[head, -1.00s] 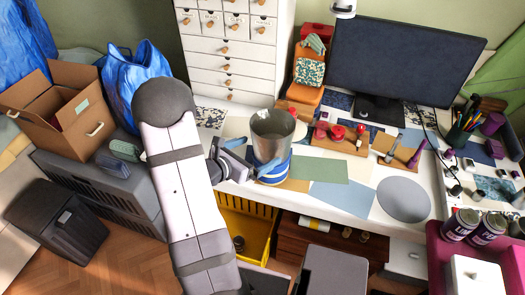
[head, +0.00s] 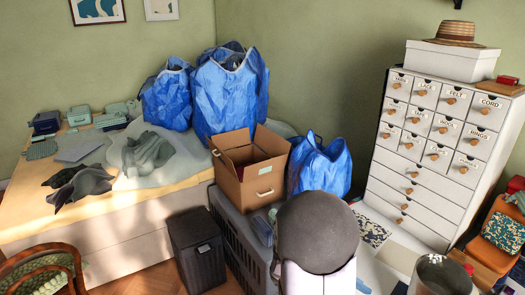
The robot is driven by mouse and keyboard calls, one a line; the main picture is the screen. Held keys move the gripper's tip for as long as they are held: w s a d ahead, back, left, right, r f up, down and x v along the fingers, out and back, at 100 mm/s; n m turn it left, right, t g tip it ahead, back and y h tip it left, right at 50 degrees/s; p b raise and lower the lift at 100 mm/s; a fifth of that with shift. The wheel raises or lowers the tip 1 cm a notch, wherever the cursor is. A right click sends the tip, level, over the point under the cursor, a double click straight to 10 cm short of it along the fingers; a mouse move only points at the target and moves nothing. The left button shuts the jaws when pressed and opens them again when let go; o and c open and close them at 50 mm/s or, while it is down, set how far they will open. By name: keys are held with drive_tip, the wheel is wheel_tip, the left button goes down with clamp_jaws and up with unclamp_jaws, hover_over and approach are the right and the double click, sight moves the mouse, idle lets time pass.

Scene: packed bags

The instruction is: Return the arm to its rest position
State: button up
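My gripper is out of the head view, below its bottom edge. Only my arm's dark rounded joint and the top of a white link show, at the bottom centre. Whether my gripper touches the tin or holds anything is hidden.
Close behind my arm are an open cardboard box (head: 253,190) and a blue bag (head: 322,165). A white drawer cabinet (head: 415,190) stands to the right. A black bin (head: 197,250) stands on the floor at left, beside a bed (head: 110,235) with bags and clothes.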

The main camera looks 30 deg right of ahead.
drive_tip(key=w+a+m+t+y, duration=0.2)
drive_tip(key=w+a+m+y, duration=0.1)
drive_tip(key=a, duration=1.1)
drive_tip(key=w+a+m+t+y, duration=0.3)
drive_tip(key=w+a+y, duration=0.2)
drive_tip(key=a, duration=1)
drive_tip(key=shift+w+r, duration=0.2)
